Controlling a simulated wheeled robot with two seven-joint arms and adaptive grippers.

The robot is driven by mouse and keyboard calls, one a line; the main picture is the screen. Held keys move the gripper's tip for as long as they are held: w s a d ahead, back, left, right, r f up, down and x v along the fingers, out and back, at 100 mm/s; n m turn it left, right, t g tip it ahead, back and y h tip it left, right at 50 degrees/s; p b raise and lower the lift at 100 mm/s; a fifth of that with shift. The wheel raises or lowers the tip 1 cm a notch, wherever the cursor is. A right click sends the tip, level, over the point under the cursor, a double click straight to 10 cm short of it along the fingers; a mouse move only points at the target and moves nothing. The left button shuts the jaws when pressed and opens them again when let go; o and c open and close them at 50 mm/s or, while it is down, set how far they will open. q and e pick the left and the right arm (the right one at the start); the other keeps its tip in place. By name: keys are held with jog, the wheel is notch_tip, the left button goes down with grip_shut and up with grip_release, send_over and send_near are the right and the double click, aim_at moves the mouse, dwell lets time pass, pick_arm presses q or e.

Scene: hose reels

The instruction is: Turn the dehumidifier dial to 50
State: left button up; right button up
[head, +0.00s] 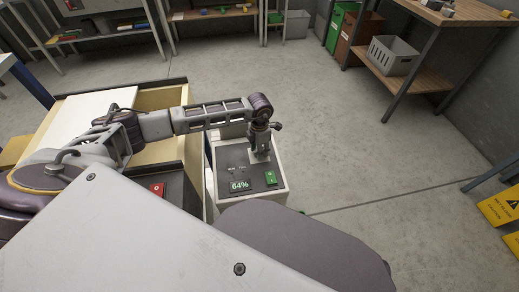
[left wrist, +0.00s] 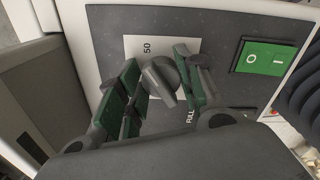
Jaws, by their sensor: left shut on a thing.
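The dehumidifier (head: 232,158) is a pale box with a dark top panel, standing on the floor just right of a wooden cabinet. Its display (head: 240,185) reads 64%. My left gripper (head: 261,152) reaches down onto the panel from above. In the left wrist view, the grey dial (left wrist: 161,78) sits between the green-padded fingers of my left gripper (left wrist: 165,84), which are shut on it. A pale scale plate (left wrist: 147,46) with the mark 50 shows behind the dial. The other marks and the dial's exact setting are hidden or unclear. My right gripper is out of view.
A green rocker switch (left wrist: 264,57) sits beside the dial. The wooden cabinet (head: 150,152), with a red switch (head: 157,189), stands close on the left. Workbenches line the walls. A yellow wet-floor sign (head: 500,207) stands far right. The floor between is clear.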

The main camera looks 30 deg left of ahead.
pick_arm(q)
jog(key=shift+m, duration=0.4)
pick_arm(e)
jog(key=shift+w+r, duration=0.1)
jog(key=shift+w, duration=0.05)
pick_arm(q)
jog(key=shift+r, duration=0.1)
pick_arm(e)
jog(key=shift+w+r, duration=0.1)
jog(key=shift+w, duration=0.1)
pick_arm(q)
jog(key=o, duration=1)
jog(key=shift+o, duration=0.2)
notch_tip(320, 180, up, 12)
dwell(0.4)
